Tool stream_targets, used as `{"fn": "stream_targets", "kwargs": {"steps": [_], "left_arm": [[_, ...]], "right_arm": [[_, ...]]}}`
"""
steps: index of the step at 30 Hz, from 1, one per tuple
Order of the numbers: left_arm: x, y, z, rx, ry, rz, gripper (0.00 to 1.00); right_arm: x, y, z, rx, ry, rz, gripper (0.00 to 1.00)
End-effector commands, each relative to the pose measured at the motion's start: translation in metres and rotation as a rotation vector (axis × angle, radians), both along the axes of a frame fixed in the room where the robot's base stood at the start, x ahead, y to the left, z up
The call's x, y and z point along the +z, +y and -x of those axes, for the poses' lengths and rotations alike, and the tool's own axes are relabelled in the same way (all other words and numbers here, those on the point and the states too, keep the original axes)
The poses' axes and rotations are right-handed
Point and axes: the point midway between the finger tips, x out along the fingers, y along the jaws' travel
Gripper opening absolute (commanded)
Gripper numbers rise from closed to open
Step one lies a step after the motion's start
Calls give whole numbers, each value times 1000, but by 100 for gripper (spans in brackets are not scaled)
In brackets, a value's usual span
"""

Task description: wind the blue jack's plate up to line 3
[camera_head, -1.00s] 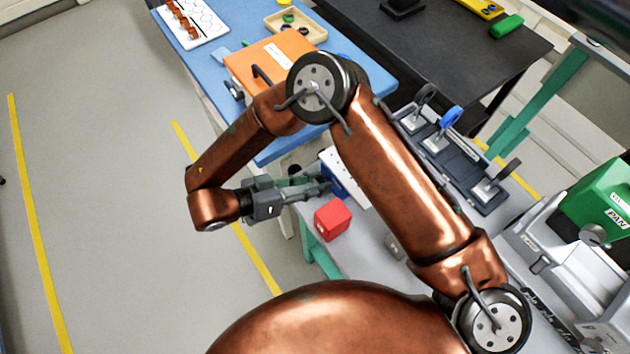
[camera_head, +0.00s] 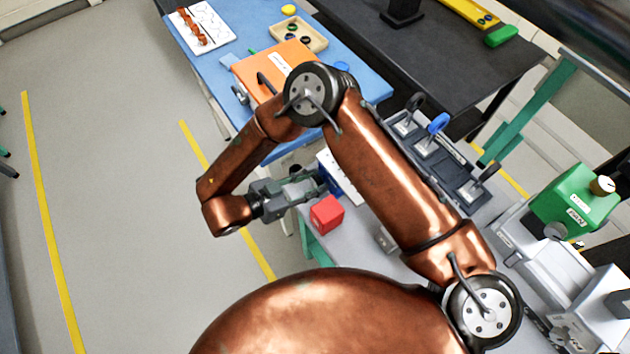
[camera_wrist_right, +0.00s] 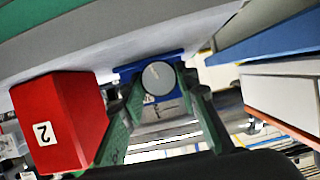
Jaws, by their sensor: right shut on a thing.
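The blue jack (camera_head: 331,181) stands on the grey bench, mostly hidden behind my right gripper and upper arm in the head view. In the right wrist view its blue body (camera_wrist_right: 150,112) shows with a round grey knob (camera_wrist_right: 158,78) in front. My right gripper (camera_head: 320,186) is shut on this knob, with a green finger on each side of it in the wrist view. A white board (camera_head: 346,178) stands beside the jack in the head view; I cannot read any lines on it. The jack's plate height cannot be made out. My left gripper is not in view.
A red block (camera_head: 327,214) marked 2 sits close beside the gripper; it also shows in the wrist view (camera_wrist_right: 60,122). A rack with lever handles (camera_head: 438,150) and a green device (camera_head: 575,200) stand to the right. A blue table (camera_head: 237,60) lies behind.

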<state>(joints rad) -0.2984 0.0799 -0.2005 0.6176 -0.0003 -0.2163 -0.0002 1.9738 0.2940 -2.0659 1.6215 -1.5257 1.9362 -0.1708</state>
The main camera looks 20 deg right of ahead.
Motion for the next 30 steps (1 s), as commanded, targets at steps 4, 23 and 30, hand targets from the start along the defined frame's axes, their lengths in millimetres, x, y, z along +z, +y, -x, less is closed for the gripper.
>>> {"fn": "stream_targets", "kwargs": {"steps": [4,23,30], "left_arm": [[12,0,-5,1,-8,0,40],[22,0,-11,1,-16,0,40],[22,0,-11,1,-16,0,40]], "right_arm": [[4,0,1,0,-82,-15,4],[0,0,1,-1,-220,-43,4],[0,0,1,-1,-219,-42,31]]}}
